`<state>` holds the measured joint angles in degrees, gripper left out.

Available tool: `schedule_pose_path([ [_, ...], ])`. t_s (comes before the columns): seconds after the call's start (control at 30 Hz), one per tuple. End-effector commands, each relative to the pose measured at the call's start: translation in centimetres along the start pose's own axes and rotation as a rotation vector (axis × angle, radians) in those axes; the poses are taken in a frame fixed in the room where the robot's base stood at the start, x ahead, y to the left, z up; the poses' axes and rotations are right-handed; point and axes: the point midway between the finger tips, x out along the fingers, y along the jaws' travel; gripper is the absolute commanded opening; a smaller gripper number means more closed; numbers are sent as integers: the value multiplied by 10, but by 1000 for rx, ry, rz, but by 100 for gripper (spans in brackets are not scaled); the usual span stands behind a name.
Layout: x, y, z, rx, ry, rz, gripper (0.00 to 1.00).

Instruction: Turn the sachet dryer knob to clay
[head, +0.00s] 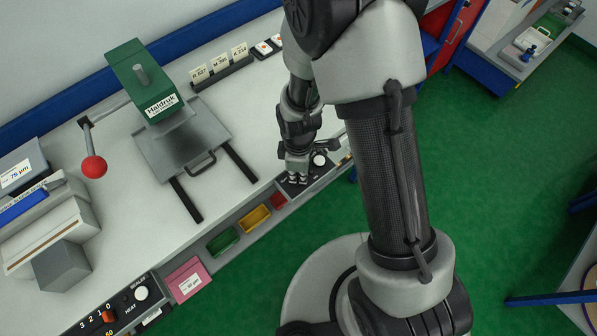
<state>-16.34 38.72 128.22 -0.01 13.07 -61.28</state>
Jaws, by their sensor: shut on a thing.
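My gripper (297,178) points down at a small dark control panel (318,177) on the front edge of the bench, right of the middle of the head view. Its fingers are shut on a knob there, which they hide almost wholly. I take this as the sachet dryer knob. A round white knob (319,159) shows on the same panel, just right of my gripper and apart from the fingers. The markings on this panel, including any clay mark, are too small or hidden to read, so the knob's setting cannot be told.
A green Haldruk press (145,78) with a red ball lever (94,166) stands on the bench. A sealer heat panel (120,306) is at lower left. Green (223,241) and yellow (254,219) bins and a pink box (188,280) line the front. Green floor lies right.

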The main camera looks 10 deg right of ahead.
Motion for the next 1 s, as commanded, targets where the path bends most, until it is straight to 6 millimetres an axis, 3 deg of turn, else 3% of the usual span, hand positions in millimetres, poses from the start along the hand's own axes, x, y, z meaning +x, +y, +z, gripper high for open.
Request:
schedule_pose_path([
  [0.6,0,1,0,-43,0,1,0],
  [0.63,0,1,0,-43,0,1,10],
  [0.9,0,0,0,-41,0,1,28],
  [1.0,0,0,0,-41,0,1,29],
])
